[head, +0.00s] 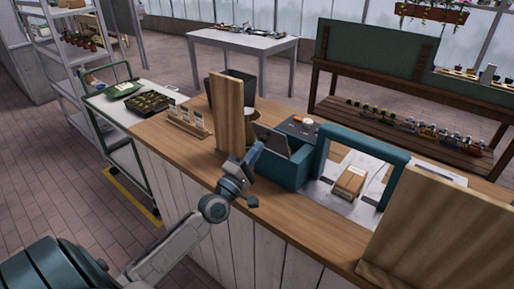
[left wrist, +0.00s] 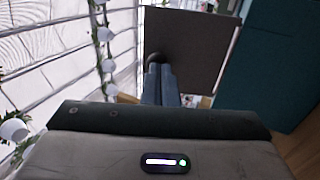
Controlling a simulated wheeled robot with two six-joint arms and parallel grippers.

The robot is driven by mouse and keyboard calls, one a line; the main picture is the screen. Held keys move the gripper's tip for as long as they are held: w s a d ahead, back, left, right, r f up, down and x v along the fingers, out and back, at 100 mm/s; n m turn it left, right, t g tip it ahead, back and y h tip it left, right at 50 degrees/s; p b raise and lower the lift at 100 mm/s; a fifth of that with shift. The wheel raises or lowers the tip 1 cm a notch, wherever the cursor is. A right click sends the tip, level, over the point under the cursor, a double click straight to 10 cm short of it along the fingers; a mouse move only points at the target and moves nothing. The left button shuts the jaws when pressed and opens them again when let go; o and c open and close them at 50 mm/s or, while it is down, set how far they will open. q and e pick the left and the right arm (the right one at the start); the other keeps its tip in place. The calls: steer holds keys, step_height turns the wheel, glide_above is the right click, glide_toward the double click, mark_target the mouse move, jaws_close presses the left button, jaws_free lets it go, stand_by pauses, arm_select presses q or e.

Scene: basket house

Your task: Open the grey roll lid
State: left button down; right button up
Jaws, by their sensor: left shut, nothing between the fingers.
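A teal box (head: 287,172) stands on the wooden counter. A flat grey panel, which looks like the grey roll lid (head: 272,138), stands tilted up at the box's left side. In the left wrist view the grey lid (left wrist: 195,45) is a dark square just beyond my fingertips, with the teal wall (left wrist: 275,65) to its right. My left gripper (head: 257,149) is at the lid's left edge, shut and empty. Its closed fingers (left wrist: 160,80) point at the lid's lower left part, where a dark rounded piece shows; contact cannot be told. My right gripper is out of view.
A tall wooden board (head: 227,112) stands just left of the gripper. A large wooden panel (head: 440,235) fills the counter's near right end.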

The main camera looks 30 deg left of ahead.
arm_select(q)
steer(key=shift+w+r, duration=0.1)
steer(key=shift+w, duration=0.15)
